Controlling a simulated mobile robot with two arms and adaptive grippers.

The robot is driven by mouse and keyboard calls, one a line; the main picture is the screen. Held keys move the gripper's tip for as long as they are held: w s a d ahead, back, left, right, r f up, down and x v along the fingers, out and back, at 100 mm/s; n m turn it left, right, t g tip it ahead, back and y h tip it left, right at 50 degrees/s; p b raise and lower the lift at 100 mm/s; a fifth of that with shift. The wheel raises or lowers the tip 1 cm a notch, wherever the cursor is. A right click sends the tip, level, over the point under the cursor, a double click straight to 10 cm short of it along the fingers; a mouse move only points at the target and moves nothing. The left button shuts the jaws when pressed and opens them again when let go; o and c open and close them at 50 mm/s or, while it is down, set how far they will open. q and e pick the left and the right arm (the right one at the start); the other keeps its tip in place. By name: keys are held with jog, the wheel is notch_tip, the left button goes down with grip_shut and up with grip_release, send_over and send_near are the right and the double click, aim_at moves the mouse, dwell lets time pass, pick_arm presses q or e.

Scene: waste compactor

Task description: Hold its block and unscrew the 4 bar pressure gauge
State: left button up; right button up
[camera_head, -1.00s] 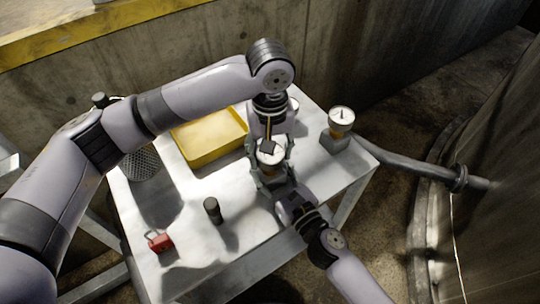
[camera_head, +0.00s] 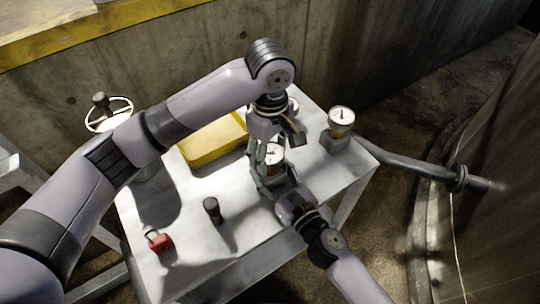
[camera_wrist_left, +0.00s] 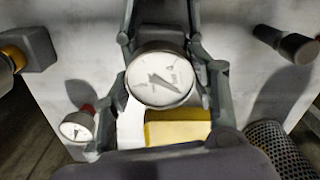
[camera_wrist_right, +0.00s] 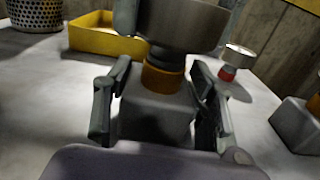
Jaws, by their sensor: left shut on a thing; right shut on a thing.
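The pressure gauge (camera_head: 273,154), a round white dial in a metal case, stands upright on its grey block near the middle of the table. My left gripper (camera_head: 271,148) reaches down from above and is shut on the gauge's case. In the left wrist view the dial (camera_wrist_left: 162,78) sits between the fingers; its small print is hard to read. My right gripper (camera_wrist_right: 160,112) is shut on the grey block (camera_wrist_right: 155,117), which rests on the table. An orange collar (camera_wrist_right: 162,78) shows between block and gauge. My left wrist partly hides the gauge in the head view.
Another gauge (camera_head: 341,120) on a block stands at right. A smaller gauge with a red collar (camera_wrist_right: 236,60) stands behind. A yellow tray (camera_head: 207,158), a dark cylinder (camera_head: 212,210) and a red padlock (camera_head: 159,241) are also on the table.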

pick_arm(q)
jog(key=shift+a, duration=0.1)
jog(key=o, duration=1.2)
jog(key=shift+o, duration=0.2)
jog(key=shift+c, duration=0.3)
jog(key=m, duration=2)
jog(key=shift+m, duration=0.3)
jog(key=shift+c, duration=0.6)
